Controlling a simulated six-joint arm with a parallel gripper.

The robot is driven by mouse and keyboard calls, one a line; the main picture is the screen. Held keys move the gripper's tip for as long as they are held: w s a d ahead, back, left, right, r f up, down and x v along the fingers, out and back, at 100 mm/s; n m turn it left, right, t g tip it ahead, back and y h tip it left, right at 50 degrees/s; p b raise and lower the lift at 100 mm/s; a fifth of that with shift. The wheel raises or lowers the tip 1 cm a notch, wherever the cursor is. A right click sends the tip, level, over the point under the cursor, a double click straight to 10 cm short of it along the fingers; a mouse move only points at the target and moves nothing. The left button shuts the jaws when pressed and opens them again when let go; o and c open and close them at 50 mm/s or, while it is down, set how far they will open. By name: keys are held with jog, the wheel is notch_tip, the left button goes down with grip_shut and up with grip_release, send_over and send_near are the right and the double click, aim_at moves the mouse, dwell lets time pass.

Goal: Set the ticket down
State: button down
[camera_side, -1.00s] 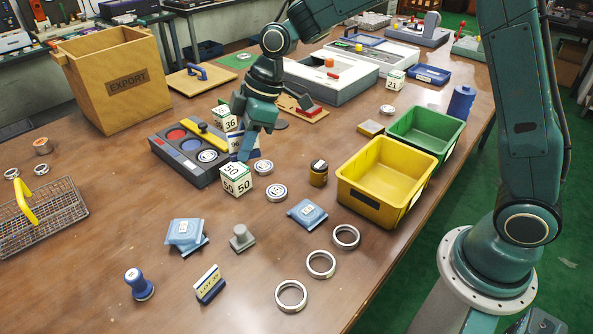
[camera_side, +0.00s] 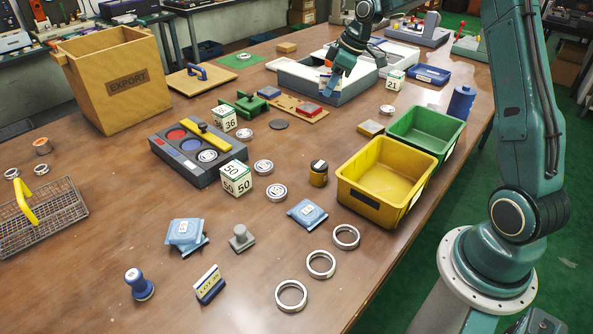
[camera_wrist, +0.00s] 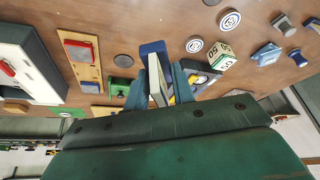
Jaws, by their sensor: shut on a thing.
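A similar blue and cream LOT block (camera_side: 209,284) stands at the front of the table.
A wooden board with a red pad (camera_side: 309,109) lies just in front of the tray. A 21 cube (camera_side: 395,80) and a blue box (camera_side: 430,75) stand to its right. Green (camera_side: 462,127) and yellow (camera_side: 343,190) bins are nearer.

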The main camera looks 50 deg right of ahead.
jog(key=s+d+m, duration=0.2)
jog(key=s+d, duration=0.2)
jog(key=d, duration=0.6)
send_over(349, 145)
jog(key=s, duration=0.1)
jog(key=shift+h, duration=0.3)
notch_tip(349, 145, down, 16)
jog(key=shift+d+r, duration=0.1)
jog(key=shift+f, duration=2.15)
jog(key=shift+s+f, duration=0.1)
jog(key=shift+f, duration=0.35)
